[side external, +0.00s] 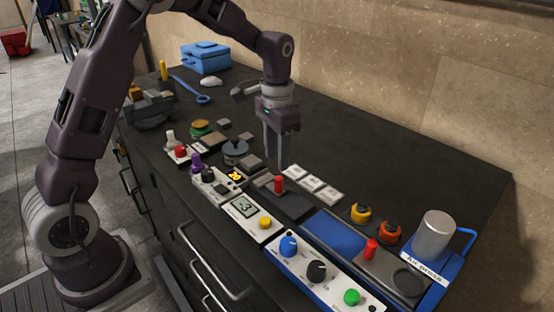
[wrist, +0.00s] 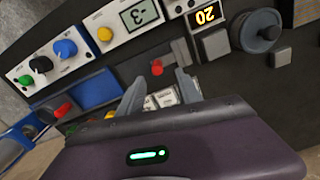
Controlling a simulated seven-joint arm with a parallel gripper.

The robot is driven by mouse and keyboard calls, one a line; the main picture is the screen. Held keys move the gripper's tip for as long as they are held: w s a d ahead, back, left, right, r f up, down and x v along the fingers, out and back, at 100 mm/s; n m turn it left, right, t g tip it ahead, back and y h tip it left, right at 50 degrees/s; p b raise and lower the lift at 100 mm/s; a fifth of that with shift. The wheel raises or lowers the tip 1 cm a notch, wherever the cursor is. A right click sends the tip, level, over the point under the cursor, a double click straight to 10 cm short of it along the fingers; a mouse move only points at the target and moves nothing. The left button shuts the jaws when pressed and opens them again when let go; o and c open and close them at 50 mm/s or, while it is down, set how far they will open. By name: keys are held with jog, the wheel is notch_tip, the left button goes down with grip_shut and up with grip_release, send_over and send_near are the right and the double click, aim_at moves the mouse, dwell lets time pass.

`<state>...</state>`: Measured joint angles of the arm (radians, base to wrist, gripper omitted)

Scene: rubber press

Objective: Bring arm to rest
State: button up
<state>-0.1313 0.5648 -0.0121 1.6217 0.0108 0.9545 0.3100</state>
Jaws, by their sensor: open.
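My gripper (side external: 277,152) points down over the dark bench top, above the middle of the row of control panels. Its two fingers also show in the wrist view (wrist: 158,92), spread apart with nothing between them. Below and beside it lie white labelled tiles (side external: 312,185) and a dark block with a red knob (side external: 279,184). The gripper looks clear of them, though its exact height is hard to tell. My arm arches over from the left side of the picture.
At the right stands the air press (side external: 433,237), a metal cylinder on a blue base. A blue-edged panel with knobs (side external: 315,270), a display panel (side external: 243,207), a blue toolbox (side external: 206,57) and a grey handwheel (side external: 236,149) surround the work. The back right of the bench (side external: 410,165) is clear.

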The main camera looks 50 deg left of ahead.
jog(key=s+d+r+t, duration=0.2)
jog(key=s+r, duration=0.5)
jog(key=r, duration=0.2)
jog(key=s+d+r+n+t, duration=0.1)
jog(key=s, duration=0.9)
jog(key=s+d+r+n+t, duration=0.1)
jog(key=s+d+r+t, duration=0.1)
jog(key=s, duration=0.8)
jog(key=shift+s+d+r+t, duration=0.15)
jog(key=shift+r+t, duration=0.05)
jog(key=shift+t, duration=0.1)
